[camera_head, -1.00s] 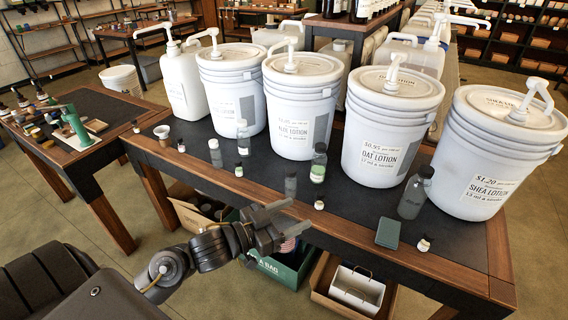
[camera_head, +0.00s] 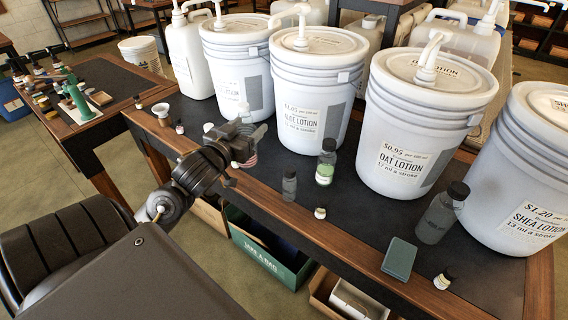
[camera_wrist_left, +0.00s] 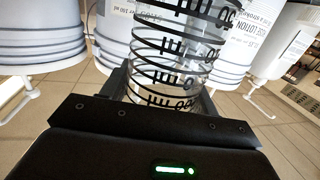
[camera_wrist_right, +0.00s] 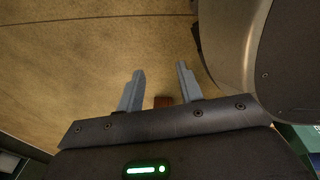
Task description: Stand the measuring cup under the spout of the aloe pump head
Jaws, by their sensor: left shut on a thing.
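The clear measuring cup (camera_wrist_left: 178,50) with black graduation marks fills the middle of the left wrist view. My left gripper is shut on it; in the head view this gripper (camera_head: 252,134) is over the table's front part, before the aloe bucket. The cup is hard to make out there behind the fingers. The white aloe lotion bucket (camera_head: 312,90) stands on the table, its white pump head (camera_head: 300,22) on the lid. My left gripper is in front of and below that spout. My right gripper (camera_wrist_right: 158,88) is open and empty over the floor in the right wrist view.
An oat lotion bucket (camera_head: 425,125) and a shea lotion bucket (camera_head: 520,180) stand to the right. Small bottles, including a green-labelled one (camera_head: 326,162), stand along the table (camera_head: 345,235). A green box (camera_head: 400,258) lies at the front edge.

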